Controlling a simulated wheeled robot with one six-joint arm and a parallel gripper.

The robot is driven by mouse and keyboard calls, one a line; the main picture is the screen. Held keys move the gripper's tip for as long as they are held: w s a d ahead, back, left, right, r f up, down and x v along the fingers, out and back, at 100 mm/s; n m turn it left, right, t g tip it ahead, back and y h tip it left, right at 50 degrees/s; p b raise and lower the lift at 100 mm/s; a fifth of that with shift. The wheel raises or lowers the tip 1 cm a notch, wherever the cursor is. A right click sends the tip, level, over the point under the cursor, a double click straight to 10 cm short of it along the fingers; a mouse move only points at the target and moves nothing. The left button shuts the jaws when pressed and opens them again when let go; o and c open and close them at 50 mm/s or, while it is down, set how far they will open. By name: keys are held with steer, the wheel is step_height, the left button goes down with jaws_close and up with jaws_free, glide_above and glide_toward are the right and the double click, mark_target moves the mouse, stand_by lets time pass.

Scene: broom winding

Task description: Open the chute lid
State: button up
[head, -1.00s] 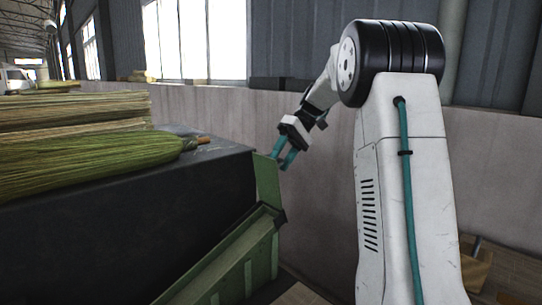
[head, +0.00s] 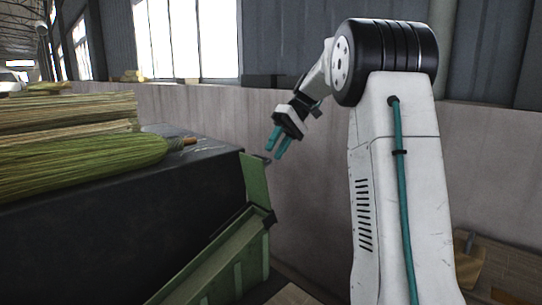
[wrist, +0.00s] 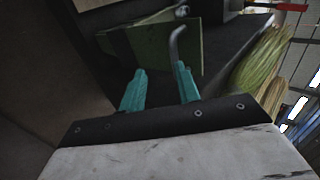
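The green panel that looks like the chute lid (head: 256,182) stands upright at the right end of the dark bench, above the sloping green chute (head: 225,258). It also shows in the wrist view (wrist: 150,48), ahead of my gripper. A bent grey handle (wrist: 175,43) rises in front of it, its lower end close to my right finger. In the head view my gripper (head: 274,153) is just right of and slightly above the panel's top edge. Its teal fingers are apart with an empty gap between them in the wrist view (wrist: 160,85). Whether a finger touches the handle cannot be told.
Green and straw-coloured broom bundles (head: 80,165) lie on the dark bench (head: 130,225) at the left. A low grey wall (head: 310,205) runs behind my arm. Open air surrounds my gripper on its right side.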

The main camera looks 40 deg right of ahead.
steer(key=shift+v, duration=2.2)
steer(key=shift+a+r, duration=0.1)
